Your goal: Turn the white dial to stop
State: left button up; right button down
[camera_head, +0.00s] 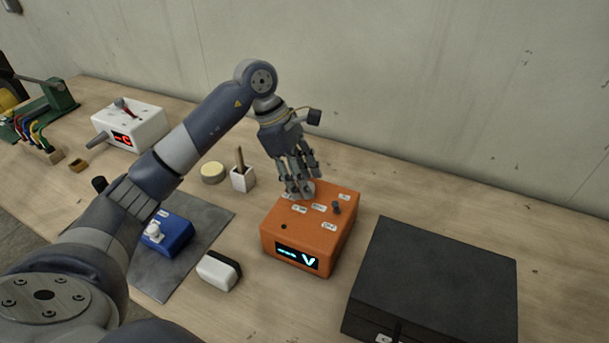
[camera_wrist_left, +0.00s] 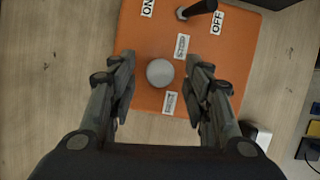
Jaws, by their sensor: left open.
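The orange box (camera_head: 268,232) stands on the table with a lit display on its front and several white labels on top. In the left wrist view, the white dial (camera_wrist_left: 160,72) is a round light knob on the box top. It sits between a label that seems to read STOP (camera_wrist_left: 181,46) and another label (camera_wrist_left: 170,102) too blurred to read surely. My left gripper (camera_head: 299,190) points down over the back left of the box and mostly hides the dial in the head view. Its open fingers (camera_wrist_left: 160,82) are on either side of the dial, apart from it.
A black lever (camera_head: 337,208) stands up on the box between ON and OFF labels. A black case (camera_head: 435,275) is to the right. A white cup (camera_head: 243,179), a blue box (camera_head: 175,236) and a black-and-white block (camera_head: 218,270) are to the left. A wall stands behind.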

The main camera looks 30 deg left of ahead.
pick_arm(q)
jog(key=shift+d+f, duration=0.1)
jog(key=shift+f, duration=0.15)
jog(key=c, duration=1)
jog(key=shift+c, duration=0.2)
